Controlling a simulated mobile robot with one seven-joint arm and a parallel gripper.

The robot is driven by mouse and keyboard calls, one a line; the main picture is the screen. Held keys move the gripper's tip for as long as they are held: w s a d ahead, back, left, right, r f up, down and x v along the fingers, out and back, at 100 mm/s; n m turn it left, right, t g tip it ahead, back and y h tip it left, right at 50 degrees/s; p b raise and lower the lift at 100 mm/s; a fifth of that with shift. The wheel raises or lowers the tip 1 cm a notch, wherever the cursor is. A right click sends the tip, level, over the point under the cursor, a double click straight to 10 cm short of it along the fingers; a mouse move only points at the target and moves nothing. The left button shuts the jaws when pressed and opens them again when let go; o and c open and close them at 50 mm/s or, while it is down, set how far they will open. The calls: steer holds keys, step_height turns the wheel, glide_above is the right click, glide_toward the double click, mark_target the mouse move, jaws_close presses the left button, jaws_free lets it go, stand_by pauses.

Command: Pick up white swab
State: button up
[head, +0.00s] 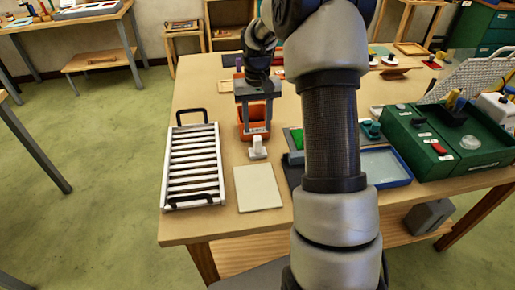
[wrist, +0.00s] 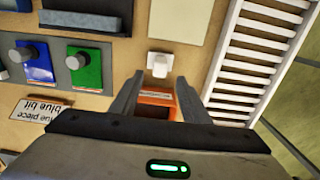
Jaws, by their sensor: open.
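A small white block with a raised grip, which looks like the white swab (head: 258,148), stands on the table just in front of an orange bin (head: 243,129). In the wrist view the white swab (wrist: 160,64) is upright and clear, just beyond my fingertips. My gripper (head: 257,108) is open, pointing down over the orange bin, behind the swab. In the wrist view my gripper (wrist: 157,92) has nothing between its fingers; the orange bin (wrist: 157,106) shows below the gap. The bin's inside is mostly hidden by my gripper.
A white slatted rack (head: 193,166) lies left of the swab, and a cream tile (head: 258,188) lies in front of it. Blue (wrist: 34,62) and green (wrist: 84,67) knobbed pieces sit beside it. A green control box (head: 432,137) and blue-rimmed tray (head: 386,167) stand to the right.

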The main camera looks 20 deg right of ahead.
mark_target(258, 137)
steer(key=shift+s+f, duration=0.2)
steer(key=shift+f, duration=3.35)
jaws_close()
